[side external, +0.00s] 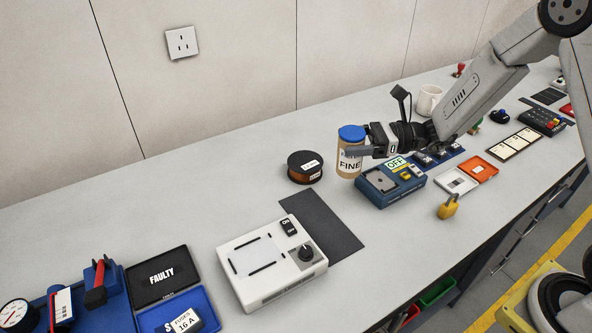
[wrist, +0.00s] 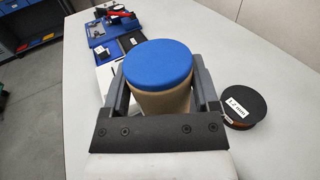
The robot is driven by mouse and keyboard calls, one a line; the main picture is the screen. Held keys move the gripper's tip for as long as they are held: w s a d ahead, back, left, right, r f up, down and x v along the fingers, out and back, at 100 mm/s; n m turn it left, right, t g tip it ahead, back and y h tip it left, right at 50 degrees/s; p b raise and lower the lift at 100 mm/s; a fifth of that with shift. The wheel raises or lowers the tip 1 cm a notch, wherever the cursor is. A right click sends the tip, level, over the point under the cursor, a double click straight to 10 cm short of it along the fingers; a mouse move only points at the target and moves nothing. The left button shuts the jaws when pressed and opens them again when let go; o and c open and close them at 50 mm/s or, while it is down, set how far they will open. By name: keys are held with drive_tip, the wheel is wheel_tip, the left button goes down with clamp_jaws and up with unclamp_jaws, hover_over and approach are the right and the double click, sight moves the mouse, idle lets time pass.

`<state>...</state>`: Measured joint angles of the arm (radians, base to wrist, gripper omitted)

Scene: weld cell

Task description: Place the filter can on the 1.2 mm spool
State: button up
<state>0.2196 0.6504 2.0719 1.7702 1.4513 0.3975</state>
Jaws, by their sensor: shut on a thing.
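The filter can (side external: 350,163) has a blue lid and a beige body with a label reading "FINE". My gripper (side external: 357,152) is shut on it, with one finger on each side in the wrist view (wrist: 163,80). The can is upright; I cannot tell for sure whether its base is clear of the bench. The 1.2 mm spool (side external: 305,168) is a black reel with a copper-coloured winding and a white label, lying flat on the bench just left of the can. In the wrist view the spool (wrist: 238,108) lies to the right of the can, apart from it.
A blue device marked "OFF" (side external: 390,185) stands close to the can at the lower right. A dark mat (side external: 320,225) and a white switch box (side external: 270,262) lie in front of the spool. A yellow padlock (side external: 448,207) is near the front edge. The bench behind the spool is clear.

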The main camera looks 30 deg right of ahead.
drive_tip(key=w+r+t, duration=0.1)
drive_tip(key=w+d+r+m+t, duration=0.1)
drive_tip(key=w+d+r+m+h, duration=0.1)
drive_tip(key=w, duration=0.1)
drive_tip(key=shift+w+d+t, duration=0.1)
drive_tip(key=shift+t, duration=0.3)
drive_tip(key=shift+w, duration=0.1)
drive_tip(key=w+a+f, duration=0.1)
drive_tip(key=w+f, duration=0.8)
drive_tip(key=w, duration=0.4)
drive_tip(key=shift+a, duration=0.15)
drive_tip(key=shift+w+f, duration=0.1)
drive_tip(key=shift+f, duration=0.1)
drive_tip(key=shift+w+f, duration=0.2)
drive_tip(key=shift+f, duration=1.55)
